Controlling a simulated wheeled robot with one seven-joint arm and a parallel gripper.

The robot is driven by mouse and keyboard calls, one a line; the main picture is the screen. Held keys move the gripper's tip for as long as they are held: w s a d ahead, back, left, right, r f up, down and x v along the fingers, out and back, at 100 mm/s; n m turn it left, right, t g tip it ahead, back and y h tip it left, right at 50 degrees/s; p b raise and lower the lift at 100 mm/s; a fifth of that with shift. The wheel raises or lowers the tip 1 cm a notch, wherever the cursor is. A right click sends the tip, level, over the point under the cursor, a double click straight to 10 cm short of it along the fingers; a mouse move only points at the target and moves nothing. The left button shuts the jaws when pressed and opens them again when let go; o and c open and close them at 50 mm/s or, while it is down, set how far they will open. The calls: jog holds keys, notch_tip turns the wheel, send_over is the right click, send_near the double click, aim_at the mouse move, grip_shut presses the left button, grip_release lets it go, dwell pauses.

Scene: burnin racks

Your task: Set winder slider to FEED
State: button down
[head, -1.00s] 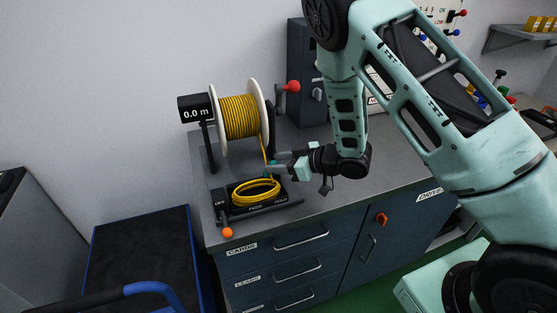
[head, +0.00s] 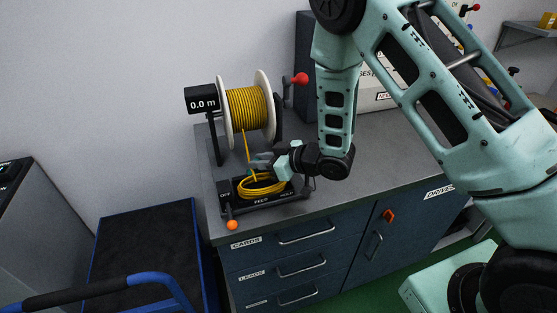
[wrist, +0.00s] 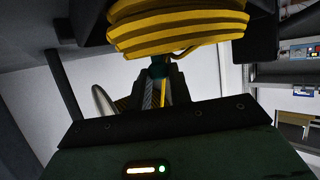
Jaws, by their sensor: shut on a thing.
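The winder has a spool of yellow cable (head: 247,108) above a black base strip (head: 262,203) marked OFF, FEED and HOLD. An orange ball knob on a short stem (head: 232,225) is at the OFF end, at the front left. My gripper (head: 261,160) is between the spool and the loose yellow coil (head: 262,187), well apart from the orange knob. It is shut on a small teal piece (wrist: 158,68) beside the yellow cable strand coming off the spool. Whether the strand itself is also pinched is unclear.
A display (head: 200,101) reads 0.0 m at the spool's left. A red ball handle (head: 301,79) sticks out at its right. The grey counter (head: 390,145) is clear right of my wrist. A blue-framed cart (head: 145,245) stands at the lower left.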

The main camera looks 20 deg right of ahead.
jog(key=shift+a+r, duration=0.1)
jog(key=shift+a, duration=0.35)
jog(key=c, duration=1.3)
grip_release()
jog(key=shift+a, duration=0.15)
jog(key=shift+s+d, duration=0.1)
jog(key=shift+d, duration=0.2)
jog(key=shift+p+v, duration=3.45)
jog(key=shift+v, duration=5)
